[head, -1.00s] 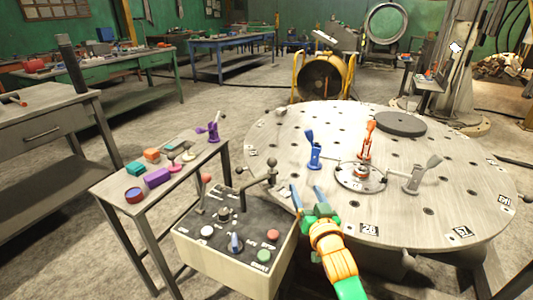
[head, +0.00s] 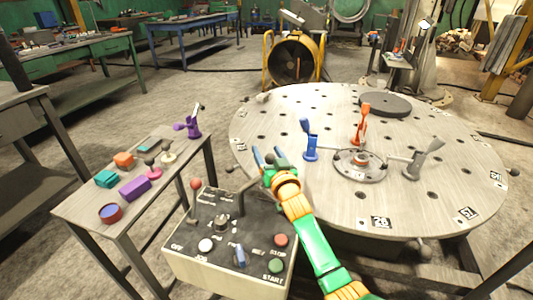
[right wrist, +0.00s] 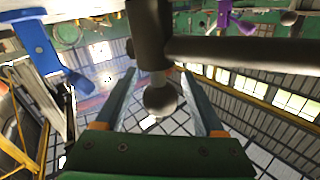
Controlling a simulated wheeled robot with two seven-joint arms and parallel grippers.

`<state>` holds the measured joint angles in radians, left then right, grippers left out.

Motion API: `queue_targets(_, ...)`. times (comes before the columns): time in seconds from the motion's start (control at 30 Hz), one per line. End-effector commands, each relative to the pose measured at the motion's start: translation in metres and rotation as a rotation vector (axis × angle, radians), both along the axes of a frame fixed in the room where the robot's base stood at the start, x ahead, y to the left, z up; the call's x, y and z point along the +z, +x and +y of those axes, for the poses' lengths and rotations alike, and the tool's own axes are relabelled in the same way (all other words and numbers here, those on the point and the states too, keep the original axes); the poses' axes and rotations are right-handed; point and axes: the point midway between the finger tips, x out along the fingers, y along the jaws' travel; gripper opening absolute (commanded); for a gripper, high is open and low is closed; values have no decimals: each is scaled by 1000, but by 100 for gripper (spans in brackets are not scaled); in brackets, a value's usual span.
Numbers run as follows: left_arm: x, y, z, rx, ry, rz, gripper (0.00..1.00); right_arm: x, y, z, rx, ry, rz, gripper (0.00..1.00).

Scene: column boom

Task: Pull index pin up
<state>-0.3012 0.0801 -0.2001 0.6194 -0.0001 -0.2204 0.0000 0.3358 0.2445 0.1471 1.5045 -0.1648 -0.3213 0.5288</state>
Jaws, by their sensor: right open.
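The index pin, a dark upright post with a grey ball knob (right wrist: 160,98), shows in the right wrist view, which looks upside down. A dark bar (right wrist: 235,51) runs sideways from the post. My right gripper (head: 264,154) is at the table's near left edge in the head view, above the control box, and hides most of the pin. In the right wrist view its two blue fingers (right wrist: 159,76) are open, one on each side of the post and knob. A gap shows on each side of the knob. My left gripper is not in view.
The round table (head: 300,195) holds a blue clamp (head: 310,142), an orange clamp (head: 361,125) and a grey clamp (head: 422,160). The control box (head: 185,245) stands in front. A side table (head: 85,205) with small coloured parts and a purple clamp (head: 188,127) is at left.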

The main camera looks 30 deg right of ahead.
Motion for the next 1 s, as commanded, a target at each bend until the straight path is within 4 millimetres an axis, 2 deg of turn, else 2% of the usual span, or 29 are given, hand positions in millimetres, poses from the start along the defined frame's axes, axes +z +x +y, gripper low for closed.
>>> queue_targets(0.27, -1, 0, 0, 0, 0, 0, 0, 0, 4, -1, 0, 0, 0, 71)
queue_targets(0.3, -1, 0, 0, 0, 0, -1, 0, 0, 4, -1, 0, 0, 0, 68)
queue_targets(0.5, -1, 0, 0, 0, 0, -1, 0, 0, 4, -1, 0, 0, 0, 14)
queue_targets(0.57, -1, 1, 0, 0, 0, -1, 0, 0, 4, -1, 0, 0, 0, 0)
queue_targets(1.0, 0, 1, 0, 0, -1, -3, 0, 0, 4, -1, 0, 0, 0, 0)
